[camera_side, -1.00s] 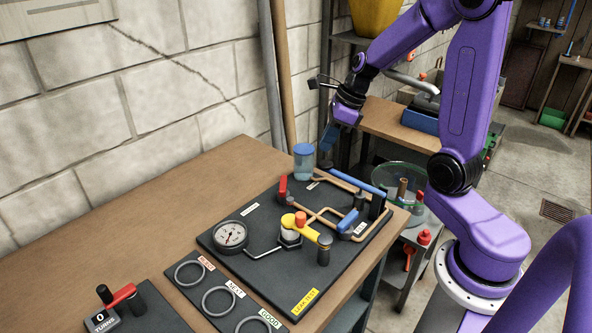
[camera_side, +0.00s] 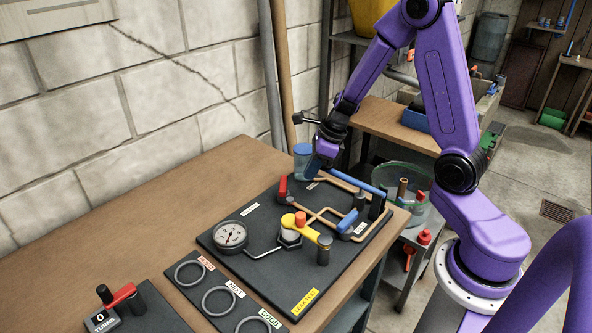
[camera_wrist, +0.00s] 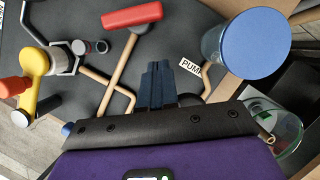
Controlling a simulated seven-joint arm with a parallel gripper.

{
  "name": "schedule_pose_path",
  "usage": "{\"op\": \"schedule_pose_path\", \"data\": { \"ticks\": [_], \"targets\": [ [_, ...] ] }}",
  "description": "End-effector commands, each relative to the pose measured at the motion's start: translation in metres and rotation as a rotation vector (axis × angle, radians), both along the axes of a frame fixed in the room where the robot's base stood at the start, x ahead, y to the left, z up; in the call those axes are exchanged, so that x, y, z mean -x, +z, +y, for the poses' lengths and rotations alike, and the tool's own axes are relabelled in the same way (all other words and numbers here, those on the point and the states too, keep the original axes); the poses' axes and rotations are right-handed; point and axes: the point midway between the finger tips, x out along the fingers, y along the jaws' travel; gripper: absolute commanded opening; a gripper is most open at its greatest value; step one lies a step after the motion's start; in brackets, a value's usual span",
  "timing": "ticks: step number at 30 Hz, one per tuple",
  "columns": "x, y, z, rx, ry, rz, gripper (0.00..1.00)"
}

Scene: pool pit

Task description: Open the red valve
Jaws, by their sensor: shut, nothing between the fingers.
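The red valve handle (camera_side: 283,187) stands at the back left part of the dark leak-test board (camera_side: 262,273), on the copper piping. In the wrist view the red handle (camera_wrist: 132,16) lies ahead of my fingertips, slightly left, with a gap between. My gripper (camera_side: 313,170) is just right of and above the handle in the side view. My gripper (camera_wrist: 156,80) is shut and empty, its dark fingers together over the board. The lower part of the valve is hard to make out.
A blue-lidded jar (camera_side: 303,155) stands close behind my gripper; it also shows in the wrist view (camera_wrist: 247,46). A yellow lever (camera_side: 300,228), a blue lever (camera_side: 347,222) and a pressure gauge (camera_side: 230,235) share the board.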

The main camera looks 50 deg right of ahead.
Motion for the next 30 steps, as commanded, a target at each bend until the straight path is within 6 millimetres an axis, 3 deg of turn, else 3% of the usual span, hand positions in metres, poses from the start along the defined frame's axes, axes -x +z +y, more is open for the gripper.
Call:
{"op": "schedule_pose_path", "data": {
  "ticks": [1,10,30],
  "targets": [
    [0.0,-0.007,0.001,0.001,0.0,0.005,0.0],
    [-0.029,-0.005,0.023,0.001,0.001,0.001,0.0],
    [-0.034,-0.004,0.025,0.001,0.032,0.0,0.0]
  ]
}}
